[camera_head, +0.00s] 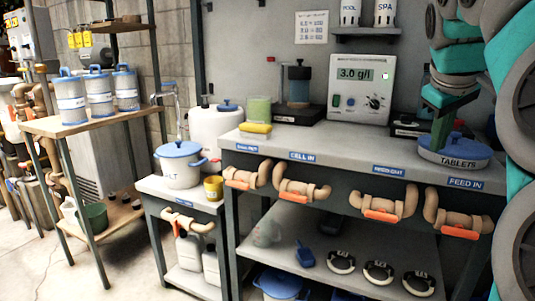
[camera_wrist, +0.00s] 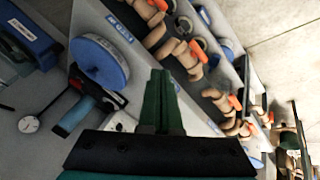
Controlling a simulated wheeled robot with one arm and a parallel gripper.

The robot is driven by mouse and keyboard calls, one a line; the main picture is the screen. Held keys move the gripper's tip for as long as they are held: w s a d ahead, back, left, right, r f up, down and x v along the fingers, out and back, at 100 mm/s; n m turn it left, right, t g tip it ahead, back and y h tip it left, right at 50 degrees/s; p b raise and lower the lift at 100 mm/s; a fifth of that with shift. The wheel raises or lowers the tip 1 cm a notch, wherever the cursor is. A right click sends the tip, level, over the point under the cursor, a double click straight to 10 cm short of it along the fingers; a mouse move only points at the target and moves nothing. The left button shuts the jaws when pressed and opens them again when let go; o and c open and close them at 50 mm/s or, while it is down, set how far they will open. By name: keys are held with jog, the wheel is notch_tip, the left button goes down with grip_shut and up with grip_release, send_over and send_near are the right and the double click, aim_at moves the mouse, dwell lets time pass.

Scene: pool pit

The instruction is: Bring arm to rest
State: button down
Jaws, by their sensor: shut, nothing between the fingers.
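My gripper (camera_head: 441,132) shows at the right of the head view, at the end of my grey and teal arm, pointing down. Its green fingers appear in front of the blue-lidded tub marked TABLETS (camera_head: 455,152); whether they touch it I cannot tell. In the wrist view the fingers (camera_wrist: 160,98) are together and hold nothing. The tub's round blue lid (camera_wrist: 98,63) lies to their upper left there, apart from the fingertips. The arm's upper links run out of the head view at the right.
The grey bench (camera_head: 310,134) carries a 3.0 g/l meter (camera_head: 359,88), a yellow-green sponge-like block (camera_head: 255,128) and a pump stand (camera_head: 298,105). Orange-handled pipes (camera_head: 383,204) line its front. A lower side table holds a white pot (camera_head: 181,170). Open floor lies at left.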

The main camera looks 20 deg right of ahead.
jog(key=w+a+f+n+g+y, duration=0.2)
jog(key=w+a+f+y, duration=0.1)
jog(key=a+f, duration=1.5)
jog(key=s+a+f+g+y, duration=0.1)
jog(key=s+a+f, duration=0.6)
jog(key=s+f, duration=0.1)
jog(key=s+a+f+m+g+y, duration=0.1)
jog(key=s+a+f+g, duration=0.1)
jog(key=s+a+f, duration=0.5)
notch_tip(320, 180, down, 4)
jog(key=shift+s+r+g, duration=0.15)
jog(key=shift+s+g, duration=0.15)
jog(key=shift+s, duration=0.1)
jog(key=shift+d, duration=0.15)
